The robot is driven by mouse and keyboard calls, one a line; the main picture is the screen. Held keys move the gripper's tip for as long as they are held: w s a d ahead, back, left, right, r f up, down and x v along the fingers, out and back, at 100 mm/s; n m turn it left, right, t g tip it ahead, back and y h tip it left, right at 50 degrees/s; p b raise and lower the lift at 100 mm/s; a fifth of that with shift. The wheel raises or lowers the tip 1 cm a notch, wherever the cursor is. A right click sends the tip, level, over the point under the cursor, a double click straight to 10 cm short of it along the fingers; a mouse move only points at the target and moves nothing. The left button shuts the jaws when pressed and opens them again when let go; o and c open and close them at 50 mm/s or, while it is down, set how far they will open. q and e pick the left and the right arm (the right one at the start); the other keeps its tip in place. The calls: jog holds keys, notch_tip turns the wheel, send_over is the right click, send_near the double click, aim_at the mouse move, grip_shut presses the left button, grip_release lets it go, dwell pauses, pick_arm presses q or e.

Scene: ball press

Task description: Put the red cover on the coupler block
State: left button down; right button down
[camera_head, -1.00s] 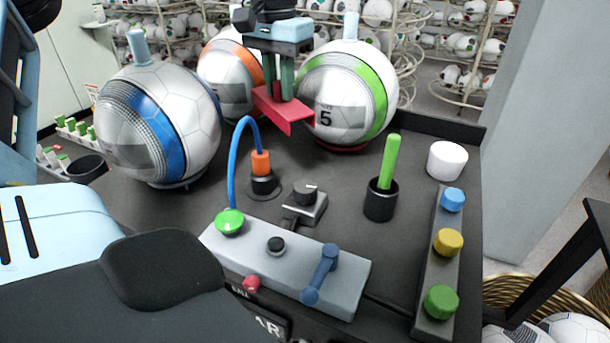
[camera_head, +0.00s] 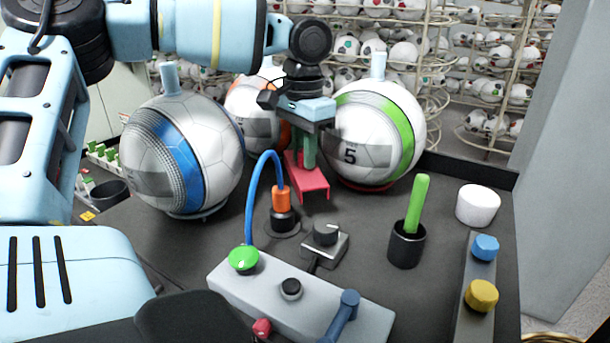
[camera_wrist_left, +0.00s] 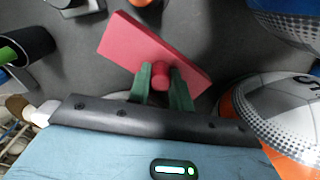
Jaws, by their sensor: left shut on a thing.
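The red cover (camera_head: 310,182), a flat plate with a bent-down edge and a small peg, hangs from my left gripper (camera_head: 304,154). In the left wrist view, the green fingers (camera_wrist_left: 163,88) are shut on the peg of the red cover (camera_wrist_left: 140,47). The cover is above the dark table, behind the orange plug with the blue hose (camera_head: 281,200). No part is clearly labelled as the coupler block. A small grey block with a dark round knob (camera_head: 326,238) and a long grey block (camera_head: 228,284) stand in front of the cover. My right gripper is out of view.
A blue-banded ball (camera_head: 190,150) stands left of the gripper and a green-banded ball (camera_head: 375,130) right of it. An orange-banded ball (camera_head: 250,112) is behind. A black cup with a green rod (camera_head: 407,243) and a white cylinder (camera_head: 478,205) stand to the right.

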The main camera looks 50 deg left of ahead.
pick_arm(q)
jog(key=shift+f, duration=2.45)
jog(key=shift+f, duration=0.15)
jog(key=c, duration=1.3)
grip_release()
jog(key=shift+o, duration=0.2)
notch_tip(320, 180, up, 12)
jog(key=shift+r, duration=0.15)
jog(key=shift+o, duration=0.5)
